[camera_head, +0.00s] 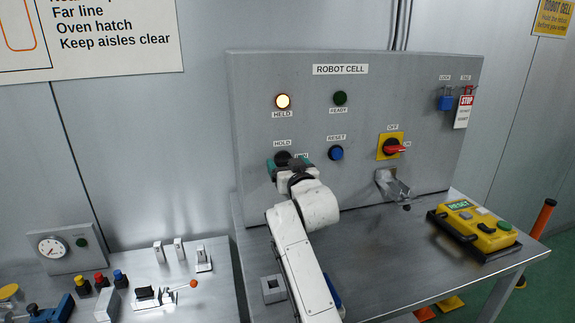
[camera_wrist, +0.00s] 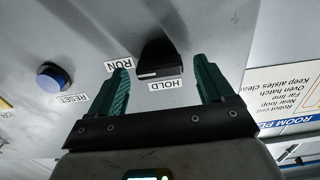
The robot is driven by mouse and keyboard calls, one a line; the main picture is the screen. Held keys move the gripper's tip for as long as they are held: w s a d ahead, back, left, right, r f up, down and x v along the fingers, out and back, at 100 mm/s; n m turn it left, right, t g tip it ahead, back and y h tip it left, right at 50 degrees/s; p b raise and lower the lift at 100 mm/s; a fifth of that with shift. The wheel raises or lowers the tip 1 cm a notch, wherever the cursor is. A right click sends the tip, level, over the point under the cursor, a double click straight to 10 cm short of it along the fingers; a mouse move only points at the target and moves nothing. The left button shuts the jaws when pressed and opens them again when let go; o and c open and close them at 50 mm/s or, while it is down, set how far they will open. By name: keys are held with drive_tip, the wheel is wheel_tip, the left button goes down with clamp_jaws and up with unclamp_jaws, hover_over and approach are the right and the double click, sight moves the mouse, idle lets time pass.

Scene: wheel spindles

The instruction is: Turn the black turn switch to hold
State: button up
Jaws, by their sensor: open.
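The black turn switch (camera_wrist: 160,58) is on the grey panel, with a HOLD label (camera_wrist: 166,84) and a RUN label (camera_wrist: 120,66) beside it in the wrist view. A short white mark shows on its edge near the labels; I cannot tell for sure which label it points to. In the head view the switch (camera_head: 283,157) is partly hidden by my gripper. My gripper (camera_wrist: 162,66) is open, its teal fingers on either side of the switch with gaps visible, so it holds nothing. The head view shows my gripper (camera_head: 289,165) at the panel.
The HELD lamp (camera_head: 283,101) is lit; the READY lamp (camera_head: 340,98) is dark. A blue RESET button (camera_head: 336,153) and a red OFF switch (camera_head: 393,147) are to the right. A yellow pendant (camera_head: 475,226) lies on the metal table (camera_head: 385,262). A metal bracket (camera_head: 391,186) projects from the panel.

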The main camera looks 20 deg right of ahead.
drive_tip(key=c, duration=1)
drive_tip(key=shift+c, duration=0.2)
drive_tip(key=n, duration=0.4)
drive_tip(key=shift+n+b, duration=0.4)
drive_tip(key=n, duration=0.4)
drive_tip(key=shift+a+n, duration=0.1)
drive_tip(key=shift+n, duration=0.2)
drive_tip(key=n+p, duration=0.1)
drive_tip(key=n, duration=0.4)
drive_tip(key=shift+f, duration=0.1)
drive_tip(key=shift+a+f+n+p, duration=0.15)
drive_tip(key=shift+n+p, duration=0.45)
drive_tip(key=shift+n, duration=1.2)
